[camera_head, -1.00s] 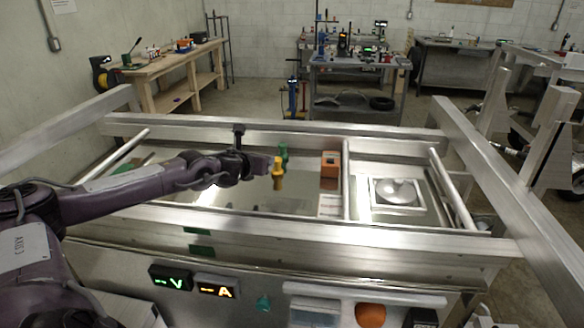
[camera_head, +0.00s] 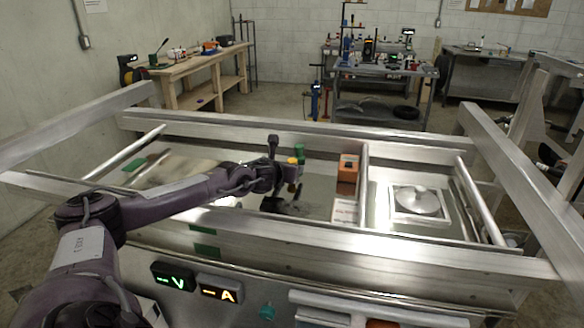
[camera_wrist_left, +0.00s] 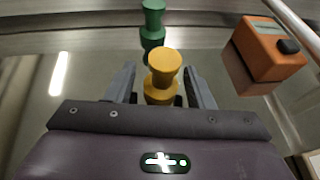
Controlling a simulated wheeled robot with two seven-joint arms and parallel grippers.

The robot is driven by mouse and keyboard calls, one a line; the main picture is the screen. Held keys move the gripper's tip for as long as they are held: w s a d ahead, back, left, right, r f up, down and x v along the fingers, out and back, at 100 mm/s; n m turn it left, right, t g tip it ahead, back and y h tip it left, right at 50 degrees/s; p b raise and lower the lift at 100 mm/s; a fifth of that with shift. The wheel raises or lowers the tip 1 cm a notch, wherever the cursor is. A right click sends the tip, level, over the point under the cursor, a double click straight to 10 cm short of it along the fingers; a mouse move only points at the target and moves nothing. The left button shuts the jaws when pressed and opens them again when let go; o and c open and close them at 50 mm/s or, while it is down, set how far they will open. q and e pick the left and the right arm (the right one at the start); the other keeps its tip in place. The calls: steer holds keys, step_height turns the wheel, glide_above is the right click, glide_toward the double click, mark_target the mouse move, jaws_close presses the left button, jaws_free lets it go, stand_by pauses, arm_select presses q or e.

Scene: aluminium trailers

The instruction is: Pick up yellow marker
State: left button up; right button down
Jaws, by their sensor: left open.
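The yellow marker (camera_wrist_left: 164,75) is a spool-shaped piece with a flared top, standing on the shiny metal floor of the trailer. In the left wrist view it is between the two open fingers of my left gripper (camera_wrist_left: 161,88). I cannot tell whether the fingers touch it. In the head view the yellow marker (camera_head: 292,163) shows just past the end of my left gripper (camera_head: 284,178), which partly hides it. A green marker (camera_wrist_left: 152,25) of similar shape stands behind the yellow one, and it also shows in the head view (camera_head: 299,152). My right gripper is not seen.
An orange box (camera_head: 347,168) with a dark knob sits to the right of the markers. A metal bar (camera_head: 363,185) divides the trailer bed. A bowl-like metal piece (camera_head: 416,200) lies in the right section. Trailer rails (camera_head: 340,240) run in front and behind.

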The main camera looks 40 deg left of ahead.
arm_select(q)
steer(key=shift+p+x, duration=0.45)
steer(key=shift+x, duration=1.5)
steer(key=shift+d, duration=0.15)
steer(key=c, duration=0.9)
jaws_close()
steer(key=shift+r, duration=0.1)
